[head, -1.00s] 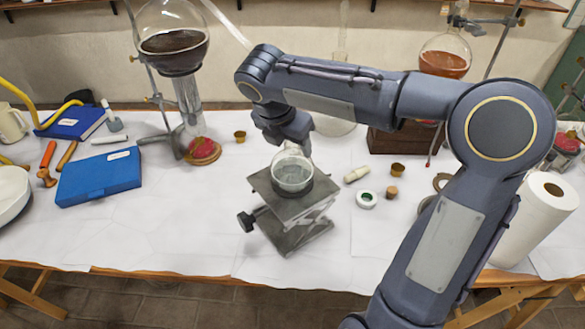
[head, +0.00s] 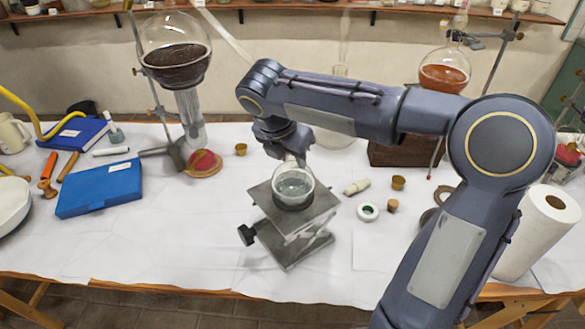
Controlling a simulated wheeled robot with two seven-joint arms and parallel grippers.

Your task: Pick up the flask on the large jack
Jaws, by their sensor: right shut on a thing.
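A clear glass flask (head: 293,185) with a dark ring under it stands on the metal top plate of the large jack (head: 318,205). The jack stands on the white-covered table, with its black knob at the left. My right gripper (head: 293,157) comes down from above and behind the flask. It is shut on the flask at its upper part; the fingertips are small and partly hidden by the wrist and glass. I cannot see a gap between the flask and the jack. My left gripper is out of view.
A large round flask of dark liquid (head: 175,55) on a stand is at the back left, a flask of orange liquid (head: 444,78) at the back right. A blue case (head: 98,187) lies left. Small stoppers and a paper towel roll (head: 537,232) are right.

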